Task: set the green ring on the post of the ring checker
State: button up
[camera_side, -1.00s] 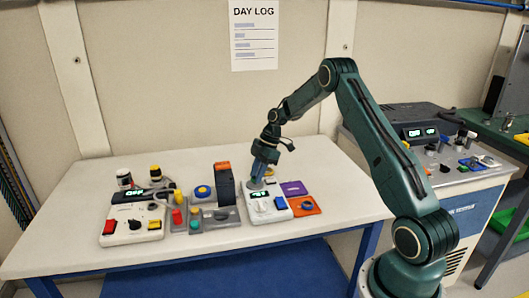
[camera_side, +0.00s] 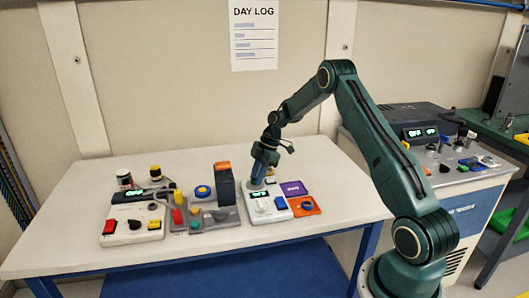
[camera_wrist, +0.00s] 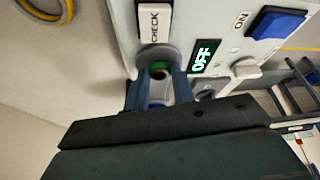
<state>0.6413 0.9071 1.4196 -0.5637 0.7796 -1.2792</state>
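The ring checker (camera_side: 272,209) is the white box with a lit display, a white lever and a blue switch. In the wrist view its panel (camera_wrist: 212,20) shows a CHECK label, an OFF display and an ON label. My gripper (camera_wrist: 159,78) points down at the grey round seat near the panel's edge, its two blue fingers on either side. The green ring (camera_wrist: 159,66) shows as a small green rim between the fingertips, around a dark reddish centre. I cannot tell whether the fingers touch it. In the side view my gripper (camera_side: 257,183) hides the ring and post.
Left of the checker stand a dark upright block with an orange top (camera_side: 224,183) and a grey box with coloured knobs (camera_side: 214,219). A white box with red and yellow buttons (camera_side: 133,224) is further left. Purple (camera_side: 293,188) and orange (camera_side: 304,206) plates lie right of the checker.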

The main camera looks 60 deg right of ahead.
jog(key=o, duration=0.5)
jog(key=shift+r, duration=0.1)
jog(key=v, duration=1.3)
jog(key=shift+r, duration=0.35)
